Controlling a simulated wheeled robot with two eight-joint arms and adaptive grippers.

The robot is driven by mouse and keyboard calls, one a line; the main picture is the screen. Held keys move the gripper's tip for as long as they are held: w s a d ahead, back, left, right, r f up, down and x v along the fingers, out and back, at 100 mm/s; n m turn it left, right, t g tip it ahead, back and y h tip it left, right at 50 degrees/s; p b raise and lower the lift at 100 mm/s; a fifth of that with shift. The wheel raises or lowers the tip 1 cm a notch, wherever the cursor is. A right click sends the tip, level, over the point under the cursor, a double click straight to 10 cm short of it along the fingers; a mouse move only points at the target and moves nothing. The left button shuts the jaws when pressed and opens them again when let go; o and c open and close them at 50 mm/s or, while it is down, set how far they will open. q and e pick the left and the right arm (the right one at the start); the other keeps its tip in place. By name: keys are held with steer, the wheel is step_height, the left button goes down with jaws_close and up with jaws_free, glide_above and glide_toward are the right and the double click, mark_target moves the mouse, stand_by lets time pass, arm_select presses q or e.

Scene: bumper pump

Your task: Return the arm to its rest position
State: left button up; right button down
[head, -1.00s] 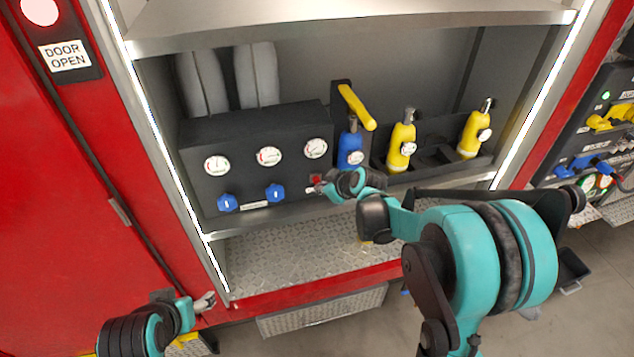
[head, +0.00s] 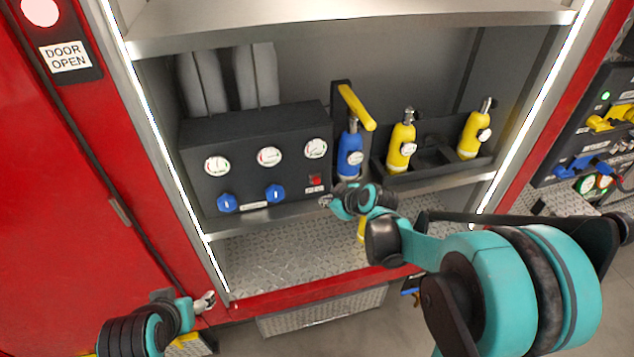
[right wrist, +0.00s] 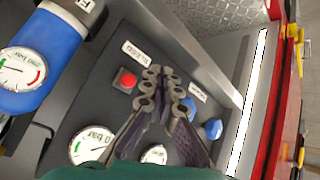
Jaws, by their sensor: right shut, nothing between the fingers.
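My right gripper (head: 327,201) is in front of the lower edge of the black gauge panel (head: 245,160), just below its red button (head: 315,181). It is shut and empty. In the right wrist view its fingers (right wrist: 165,76) are together, with the red button (right wrist: 125,80) beside them and apart from them. My right arm reaches in from the right in the head view. My left gripper (head: 205,302) is low at the left, in front of the red door frame. Its fingers are too small to tell whether they are open.
A blue cylinder (head: 350,158) with a yellow handle stands right of the panel. Two yellow cylinders (head: 402,145) (head: 474,133) stand in a black holder. The compartment has a shelf above and a metal tread floor (head: 270,262) below. Open floor shows at lower right.

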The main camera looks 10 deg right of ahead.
steer(key=shift+s, duration=0.1)
stand_by(0.4)
steer(key=s+f+m+g+h+b, duration=0.1)
steer(key=s+m+b, duration=0.5)
steer(key=s, duration=1.7)
steer(key=shift+s+f+m+g+h+b, duration=0.4)
steer(key=shift+f+m+h, duration=0.2)
steer(key=shift+m+h, duration=0.4)
steer(key=shift+w+a, duration=0.15)
